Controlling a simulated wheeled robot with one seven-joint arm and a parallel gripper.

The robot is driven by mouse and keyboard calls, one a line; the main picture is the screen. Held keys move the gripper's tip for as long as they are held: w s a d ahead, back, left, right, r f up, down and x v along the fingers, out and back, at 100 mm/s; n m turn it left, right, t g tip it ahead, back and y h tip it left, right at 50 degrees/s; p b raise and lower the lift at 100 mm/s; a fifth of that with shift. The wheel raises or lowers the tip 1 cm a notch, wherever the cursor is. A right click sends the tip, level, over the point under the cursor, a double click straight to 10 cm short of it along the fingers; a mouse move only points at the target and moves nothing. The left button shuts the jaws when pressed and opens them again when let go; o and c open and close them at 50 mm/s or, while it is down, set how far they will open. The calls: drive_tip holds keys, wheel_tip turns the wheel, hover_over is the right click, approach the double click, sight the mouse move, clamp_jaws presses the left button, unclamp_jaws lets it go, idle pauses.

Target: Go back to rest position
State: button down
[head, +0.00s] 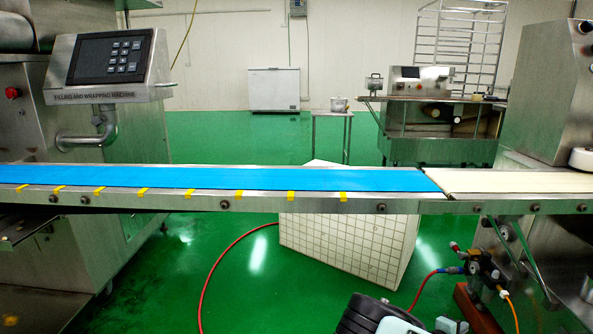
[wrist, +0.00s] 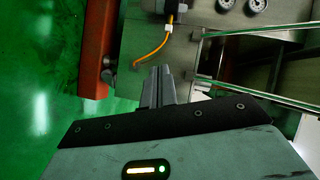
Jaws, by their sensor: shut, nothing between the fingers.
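My gripper (wrist: 161,72) shows in the wrist view with its two dark fingers together, shut and empty. It points toward the lower part of a steel machine, with an orange hose (wrist: 152,48) just beyond the fingertips. In the head view only a dark and pale part of my arm shows at the bottom edge, below the conveyor; the fingers are not clear there. The blue conveyor belt (head: 230,177) is bare and runs from the filling and wrapping machine (head: 110,62) to a cream belt (head: 510,180) at the right.
A white tiled block (head: 345,240) stands on the green floor below the belt. A red hose (head: 215,262) lies on the floor. Valve fittings (head: 480,268) and a red-brown post (wrist: 97,50) are close to my gripper. Open floor (head: 250,300) lies left of my arm.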

drive_tip(key=s+a+r+m+g+y, duration=0.4)
drive_tip(key=s+a+r+m, duration=0.55)
drive_tip(key=a+m, duration=0.3)
drive_tip(key=s+a+r+m+g+y, duration=0.5)
drive_tip(key=s+a+r+m, duration=0.45)
drive_tip(key=m, duration=0.45)
drive_tip(key=s+a+r+m+t+y, duration=0.1)
drive_tip(key=s+a+r+m+y, duration=0.2)
drive_tip(key=s+a+r+m, duration=0.35)
drive_tip(key=s+a+r+m+y, duration=0.2)
drive_tip(key=s+a+r+m, duration=0.2)
drive_tip(key=s+r, duration=0.6)
wheel_tip(320, 180, up, 30)
drive_tip(key=p, duration=2.9)
drive_tip(key=shift+s+f+m, duration=0.15)
drive_tip(key=shift+f+m, duration=0.1)
drive_tip(key=shift+m, duration=0.15)
